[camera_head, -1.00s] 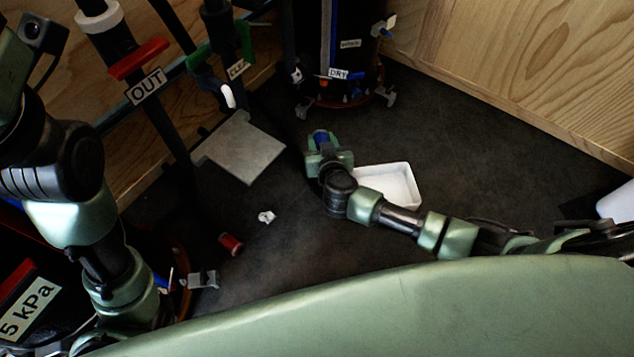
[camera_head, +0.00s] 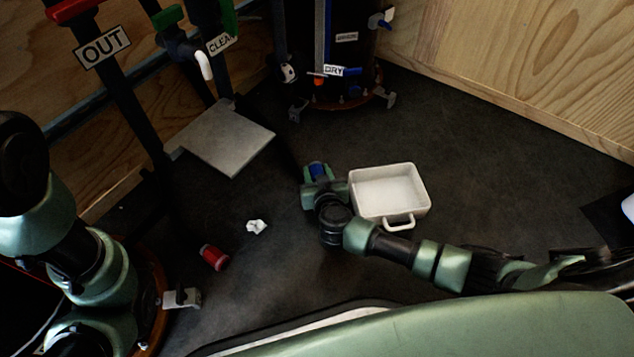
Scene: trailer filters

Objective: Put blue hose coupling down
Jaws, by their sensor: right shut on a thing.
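The blue hose coupling (camera_head: 317,169) shows as a small blue shape between the fingers of my right gripper (camera_head: 317,173). My right gripper is shut on it, low over the dark floor and just left of the white tray. Most of the coupling is hidden by the gripper, and I cannot tell whether it touches the floor. My left arm stands at the left edge, but its gripper is out of the picture.
The white tray (camera_head: 424,204) with a handle looks empty. A grey plate (camera_head: 227,140) lies at the back left. A dark tank marked DRY (camera_head: 345,40) stands behind.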

